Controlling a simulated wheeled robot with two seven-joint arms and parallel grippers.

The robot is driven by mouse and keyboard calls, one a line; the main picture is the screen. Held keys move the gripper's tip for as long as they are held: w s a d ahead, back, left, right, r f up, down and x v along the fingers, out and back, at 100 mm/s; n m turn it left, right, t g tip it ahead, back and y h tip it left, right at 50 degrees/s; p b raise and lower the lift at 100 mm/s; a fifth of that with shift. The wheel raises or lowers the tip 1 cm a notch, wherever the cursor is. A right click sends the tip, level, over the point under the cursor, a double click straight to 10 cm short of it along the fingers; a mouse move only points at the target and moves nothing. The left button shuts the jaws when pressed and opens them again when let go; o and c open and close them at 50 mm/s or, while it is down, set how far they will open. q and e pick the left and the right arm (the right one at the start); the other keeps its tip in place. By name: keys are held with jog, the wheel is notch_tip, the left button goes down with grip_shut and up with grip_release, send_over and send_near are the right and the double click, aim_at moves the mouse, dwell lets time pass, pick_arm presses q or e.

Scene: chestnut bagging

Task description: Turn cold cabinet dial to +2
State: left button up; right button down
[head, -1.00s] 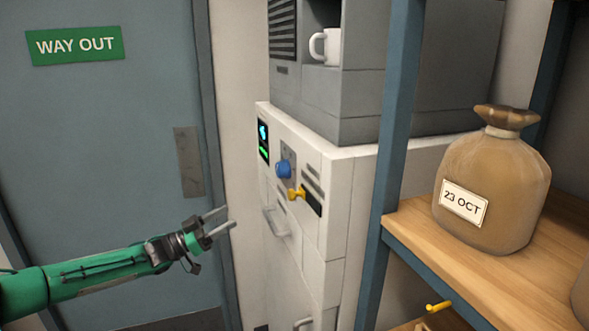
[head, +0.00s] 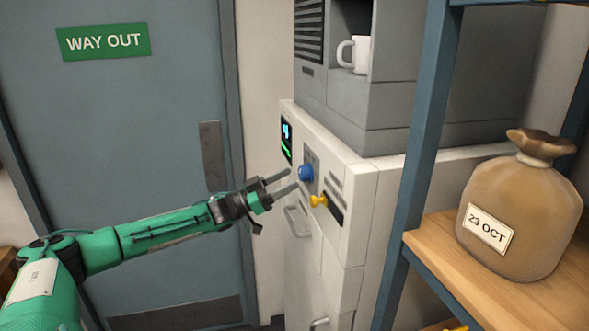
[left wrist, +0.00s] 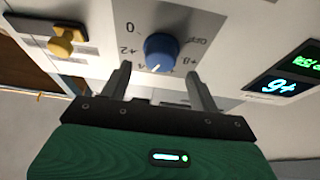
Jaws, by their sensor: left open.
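The blue dial (head: 305,173) is on the front of the white cold cabinet (head: 370,190), below the grey unit. In the left wrist view the dial (left wrist: 161,50) sits on a grey plate with printed marks, among them 0, +2 and +8. A small white mark on its rim points toward the bottom of that picture. My left gripper (head: 293,180) is open, its fingertips just in front of the dial. In the left wrist view its two fingers stand either side of the dial, apparently not touching it. My right gripper is not in view.
A lit display (head: 286,140) is left of the dial. A yellow knob (head: 318,201) is close by on the right. A cabinet handle (head: 296,221) is below. A blue shelf post (head: 424,160) and a brown sack (head: 520,205) stand to the right.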

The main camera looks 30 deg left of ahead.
aim_at(300, 174)
pick_arm(q)
jog(key=shift+p+x, duration=0.4)
jog(key=shift+x, duration=0.75)
jog(key=shift+w+d+r, duration=0.1)
jog(key=shift+w+d, duration=0.1)
jog(key=shift+w, duration=0.1)
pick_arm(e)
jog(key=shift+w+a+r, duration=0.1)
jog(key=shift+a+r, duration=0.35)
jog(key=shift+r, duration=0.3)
